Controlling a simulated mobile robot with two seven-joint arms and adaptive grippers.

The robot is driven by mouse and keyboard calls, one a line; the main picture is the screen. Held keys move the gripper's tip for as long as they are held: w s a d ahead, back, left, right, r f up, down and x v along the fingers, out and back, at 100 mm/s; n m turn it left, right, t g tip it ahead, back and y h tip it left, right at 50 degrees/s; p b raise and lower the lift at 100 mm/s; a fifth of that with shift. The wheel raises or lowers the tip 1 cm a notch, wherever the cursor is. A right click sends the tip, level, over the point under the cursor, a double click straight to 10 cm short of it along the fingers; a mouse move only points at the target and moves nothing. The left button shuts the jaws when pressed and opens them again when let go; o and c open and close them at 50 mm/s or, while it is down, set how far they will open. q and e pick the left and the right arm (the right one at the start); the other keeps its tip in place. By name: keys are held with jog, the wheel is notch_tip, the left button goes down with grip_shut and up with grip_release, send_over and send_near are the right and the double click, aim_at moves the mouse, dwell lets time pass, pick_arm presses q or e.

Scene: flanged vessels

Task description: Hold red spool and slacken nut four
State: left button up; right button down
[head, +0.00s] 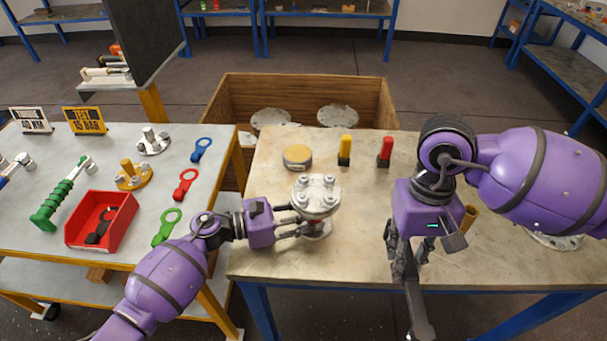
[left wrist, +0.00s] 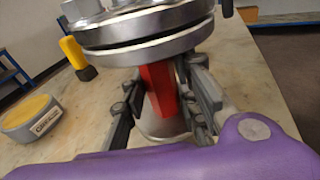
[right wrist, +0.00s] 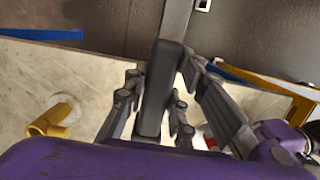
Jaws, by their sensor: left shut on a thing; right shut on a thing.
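The red spool (left wrist: 157,88) stands on the light worktop under a silver bolted flange (head: 316,194). Several nuts show on top of the flange; I cannot tell which is number four. My left gripper (head: 304,222) is shut around the red neck just below the flange, with a finger on each side in the left wrist view (left wrist: 160,105). My right gripper (head: 408,262) is shut on a dark grey tool (head: 417,312), likely a wrench, near the table's front edge. The tool also shows between the fingers in the right wrist view (right wrist: 158,90). It is apart from the flange.
A yellow-topped tin (head: 297,157), a yellow-capped piece (head: 345,150) and a red-capped piece (head: 385,152) stand behind the flange. A brass-coloured piece (head: 469,216) is beside my right arm. The left table holds a red tray (head: 122,202) and ring spanners. A wooden crate (head: 300,82) stands behind.

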jog(key=shift+w, duration=0.1)
dwell(0.4)
jog(key=w+a+r+m+t, duration=0.1)
jog(key=w+a+r+m, duration=0.2)
jog(key=w+r+m, duration=0.45)
jog(key=w+a+r+m+t, duration=0.1)
jog(key=w+a+r+m, duration=0.3)
jog(key=w+m, duration=0.7)
jog(key=shift+n+y, duration=0.25)
jog(key=shift+y, duration=0.05)
jog(key=shift+d+f, duration=0.1)
jog(key=shift+f, duration=1.9)
jog(key=shift+f, duration=0.2)
jog(key=shift+f, duration=1.05)
